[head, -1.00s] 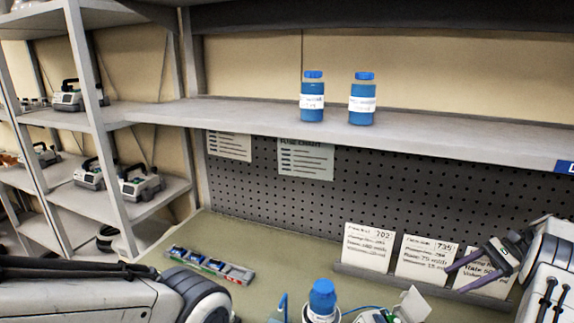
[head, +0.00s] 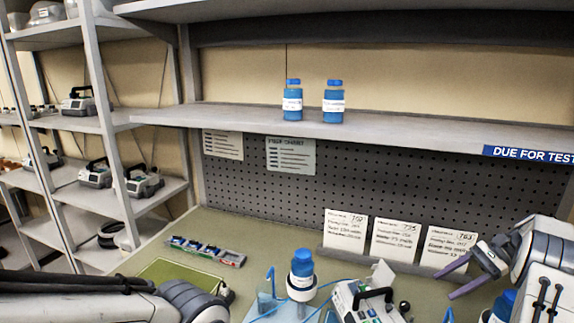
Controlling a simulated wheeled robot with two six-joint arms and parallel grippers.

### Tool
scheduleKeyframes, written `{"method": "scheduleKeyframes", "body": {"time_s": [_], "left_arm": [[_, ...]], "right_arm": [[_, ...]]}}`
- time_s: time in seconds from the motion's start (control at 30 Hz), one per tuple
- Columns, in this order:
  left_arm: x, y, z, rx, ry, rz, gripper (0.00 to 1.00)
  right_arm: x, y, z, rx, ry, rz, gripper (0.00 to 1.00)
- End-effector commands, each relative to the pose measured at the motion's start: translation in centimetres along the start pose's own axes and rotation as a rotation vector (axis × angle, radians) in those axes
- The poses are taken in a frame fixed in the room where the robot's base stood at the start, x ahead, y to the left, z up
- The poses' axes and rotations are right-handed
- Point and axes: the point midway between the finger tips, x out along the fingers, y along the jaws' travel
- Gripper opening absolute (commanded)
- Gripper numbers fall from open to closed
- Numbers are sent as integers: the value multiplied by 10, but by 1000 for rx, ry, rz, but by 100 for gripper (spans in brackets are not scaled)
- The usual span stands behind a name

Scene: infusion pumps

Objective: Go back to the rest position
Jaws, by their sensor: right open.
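My right gripper (head: 462,276) is at the lower right, in front of the row of white cards, with its two purple fingers apart and nothing between them. My left arm comes in along the bottom left edge, and its gripper is not clearly visible. An infusion pump (head: 368,303) with a black handle stands on the bench at the bottom. A blue-capped bottle (head: 302,274) stands to its left, with blue tubing around it. Another blue bottle (head: 503,305) is partly hidden at the lower right edge.
Two blue bottles (head: 292,101) (head: 333,103) stand on the shelf (head: 420,134). Cards (head: 345,231) line the back of the bench. A grey strip of small items (head: 206,251) and a green mat (head: 172,275) lie on the left. Side shelves (head: 70,125) hold several pumps.

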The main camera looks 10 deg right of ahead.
Motion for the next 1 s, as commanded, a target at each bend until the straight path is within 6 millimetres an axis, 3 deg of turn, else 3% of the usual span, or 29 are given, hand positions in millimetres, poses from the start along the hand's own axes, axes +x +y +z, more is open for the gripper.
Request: {"method": "scheduleKeyframes", "body": {"time_s": [0.37, 0.57, 0.63, 0.77, 0.9, 1.0], "left_arm": [[0, 0, 0, 0, 0, 0, 0], [0, 0, 0, 0, 0, 0, 0], [0, 0, 0, 0, 0, 0, 0], [0, 0, 0, 0, 0, 0, 0], [0, 0, 0, 0, 0, 0, 0], [0, 0, 0, 0, 0, 0, 0]], "right_arm": [[62, -46, 67, -161, 71, 170, 57], [120, -61, 134, -341, 141, 323, 57], [149, -58, 169, -447, 175, 399, 57], [206, -28, 238, -706, 240, 561, 57], [252, 31, 296, -1027, 289, 717, 57], [272, 82, 321, -1271, 308, 809, 57]]}}
